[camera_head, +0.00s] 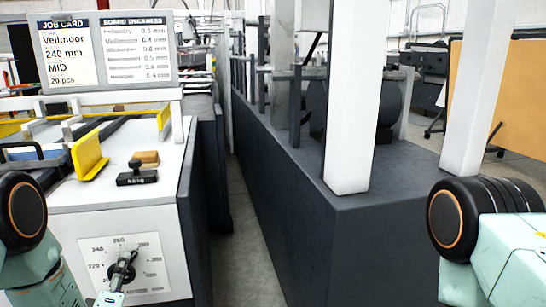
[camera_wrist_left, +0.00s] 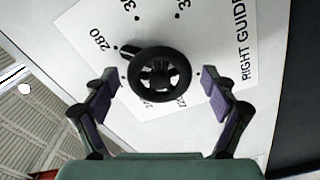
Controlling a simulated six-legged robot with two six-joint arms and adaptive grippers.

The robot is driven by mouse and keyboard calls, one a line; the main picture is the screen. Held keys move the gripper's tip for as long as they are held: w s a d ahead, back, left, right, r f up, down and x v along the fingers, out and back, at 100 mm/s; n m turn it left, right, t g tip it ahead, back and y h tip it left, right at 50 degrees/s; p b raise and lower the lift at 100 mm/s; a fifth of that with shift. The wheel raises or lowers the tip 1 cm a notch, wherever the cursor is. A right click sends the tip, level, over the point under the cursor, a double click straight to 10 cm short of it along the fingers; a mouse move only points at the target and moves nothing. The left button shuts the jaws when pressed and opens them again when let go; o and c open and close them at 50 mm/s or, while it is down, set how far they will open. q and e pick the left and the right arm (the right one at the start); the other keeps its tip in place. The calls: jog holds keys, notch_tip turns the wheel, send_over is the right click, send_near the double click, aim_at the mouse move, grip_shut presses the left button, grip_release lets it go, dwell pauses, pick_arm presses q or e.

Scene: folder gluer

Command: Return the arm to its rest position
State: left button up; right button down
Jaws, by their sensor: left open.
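The right guide dial is a black round knob with spokes (camera_wrist_left: 160,72) on a white scale plate (camera_wrist_left: 225,25) marked "RIGHT GUIDE". Its pointer tab sits close to the 280 mark in the left wrist view. The plate also shows on the machine's front in the head view (camera_head: 152,252). My left gripper (camera_wrist_left: 160,84) is open, its two fingers on either side of the knob with gaps visible. In the head view, the left gripper (camera_head: 121,270) partly covers the knob. My right arm shows at the right edge; its gripper is out of view.
On the machine top are a black stamp (camera_head: 136,175), a tan block (camera_head: 146,157) and a yellow guide (camera_head: 88,156). A job card board (camera_head: 105,50) stands behind. A dark machine base (camera_head: 290,225) with white posts stands to the right, across a narrow floor gap (camera_head: 238,220).

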pick_arm(q)
jog(key=m, duration=0.4)
jog(key=shift+r+p, duration=0.1)
jog(key=shift+p, duration=0.25)
jog(key=shift+d+m, duration=0.1)
jog(key=shift+m, duration=2.2)
